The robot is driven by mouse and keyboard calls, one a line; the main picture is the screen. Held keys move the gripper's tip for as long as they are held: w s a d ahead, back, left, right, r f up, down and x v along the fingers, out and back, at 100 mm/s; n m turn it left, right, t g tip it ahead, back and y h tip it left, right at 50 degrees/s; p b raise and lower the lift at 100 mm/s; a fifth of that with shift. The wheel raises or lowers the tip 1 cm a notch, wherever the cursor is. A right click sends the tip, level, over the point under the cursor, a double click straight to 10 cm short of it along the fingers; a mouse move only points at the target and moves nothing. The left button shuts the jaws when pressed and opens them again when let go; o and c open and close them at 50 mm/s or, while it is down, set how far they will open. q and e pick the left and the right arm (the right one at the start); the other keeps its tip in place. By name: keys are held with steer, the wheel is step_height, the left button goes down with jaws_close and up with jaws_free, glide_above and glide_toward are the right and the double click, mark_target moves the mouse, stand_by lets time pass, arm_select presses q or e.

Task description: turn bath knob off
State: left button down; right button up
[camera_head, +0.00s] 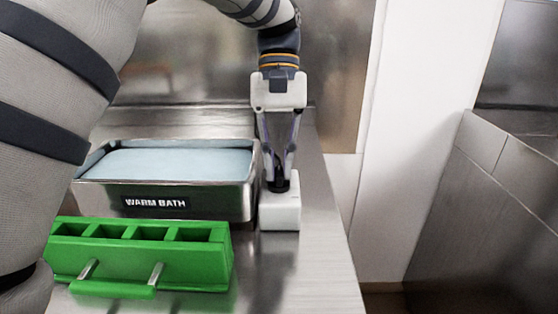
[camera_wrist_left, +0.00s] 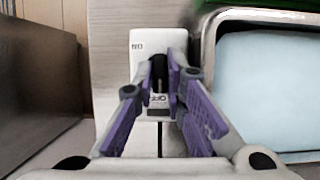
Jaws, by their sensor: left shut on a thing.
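The bath control is a small white box (camera_head: 280,212) standing just right of the warm bath in the head view. A black knob sits on its top and shows in the left wrist view (camera_wrist_left: 158,66), with "OFF" lettering nearer the camera and other small lettering at the box's far left corner. My left gripper (camera_head: 279,180) points down over the box, shut on the knob, its purple-padded fingers (camera_wrist_left: 161,95) on either side. The fingers hide much of the knob. The warm bath (camera_head: 236,203) is a steel tub of pale blue liquid with a "WARM BATH" label. My right gripper is not in view.
A green mold (camera_head: 190,262) with several open slots and a handle stands in front of the bath. Bare steel counter (camera_head: 310,270) lies right of it, ending at an edge. A steel wall stands behind, and a grey steel unit (camera_head: 490,200) is at the far right.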

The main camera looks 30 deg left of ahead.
arm_select(q)
steer(key=shift+s+f, duration=0.1)
steer(key=shift+f, duration=0.2)
steer(key=c, duration=1.6)
jaws_free()
steer(key=shift+c, duration=0.2)
steer(key=shift+r, duration=0.15)
steer(key=v, duration=0.7)
steer(key=shift+r, duration=0.2)
